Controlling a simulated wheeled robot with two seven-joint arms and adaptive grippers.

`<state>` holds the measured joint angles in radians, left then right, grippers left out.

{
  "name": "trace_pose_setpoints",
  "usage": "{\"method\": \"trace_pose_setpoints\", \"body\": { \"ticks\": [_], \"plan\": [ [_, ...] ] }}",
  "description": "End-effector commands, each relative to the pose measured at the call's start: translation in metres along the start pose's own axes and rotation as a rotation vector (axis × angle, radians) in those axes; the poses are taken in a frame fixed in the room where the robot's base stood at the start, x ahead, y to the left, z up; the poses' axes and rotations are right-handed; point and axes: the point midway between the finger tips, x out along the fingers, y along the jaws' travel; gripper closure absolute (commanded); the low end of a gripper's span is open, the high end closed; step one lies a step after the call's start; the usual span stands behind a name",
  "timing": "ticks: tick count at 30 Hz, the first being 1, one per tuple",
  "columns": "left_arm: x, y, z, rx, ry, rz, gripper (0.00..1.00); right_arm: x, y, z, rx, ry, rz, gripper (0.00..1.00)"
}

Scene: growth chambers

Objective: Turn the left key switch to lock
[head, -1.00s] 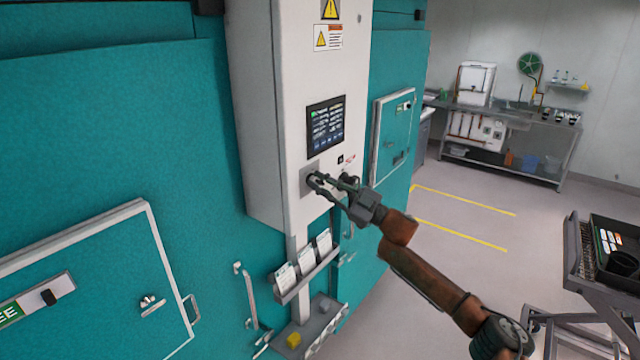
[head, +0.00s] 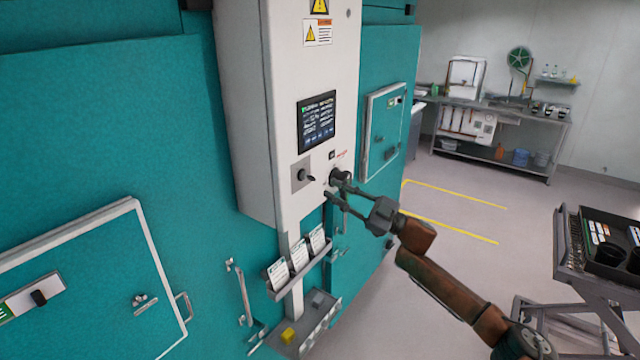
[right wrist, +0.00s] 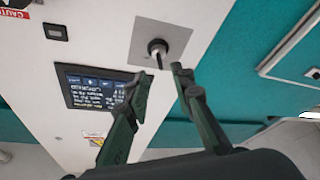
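The left key switch (head: 304,175) is a round black switch on a square grey plate, low on the white control cabinet below the screen. Its handle points right and slightly down in the head view. In the right wrist view the switch (right wrist: 157,48) lies just beyond the gap between the fingertips, its handle pointing towards them. My right gripper (head: 335,186) is open and empty, a little right of the switch and apart from it; its fingers also show open in the wrist view (right wrist: 160,75). A dark round knob (head: 340,175) is partly behind the upper finger. My left gripper is not in view.
The touch screen (head: 317,122) is above the switch. Teal chamber doors flank the cabinet. A cart (head: 585,262) stands at the right; the floor between is clear.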

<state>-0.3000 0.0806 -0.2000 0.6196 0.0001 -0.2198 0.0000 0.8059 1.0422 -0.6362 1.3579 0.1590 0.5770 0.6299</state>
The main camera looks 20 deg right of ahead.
Motion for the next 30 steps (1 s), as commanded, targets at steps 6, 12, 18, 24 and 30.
{"method": "trace_pose_setpoints", "body": {
  "ticks": [6, 12, 18, 24, 30],
  "plan": [
    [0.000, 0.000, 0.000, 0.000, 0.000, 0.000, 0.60, -0.033, 0.000, 0.001, 0.001, -0.001, 0.000, 0.78],
    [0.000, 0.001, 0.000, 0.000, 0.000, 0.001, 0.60, -0.041, 0.000, -0.001, 0.000, 0.001, 0.001, 0.78],
    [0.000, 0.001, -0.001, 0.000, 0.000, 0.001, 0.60, -0.041, 0.000, -0.001, 0.000, 0.001, 0.001, 0.78],
    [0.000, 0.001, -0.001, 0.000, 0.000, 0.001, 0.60, -0.041, 0.000, 0.000, 0.000, 0.000, 0.001, 0.78],
    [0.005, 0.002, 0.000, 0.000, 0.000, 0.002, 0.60, -0.056, -0.005, 0.045, 0.022, -0.051, 0.046, 0.78]
  ]
}}
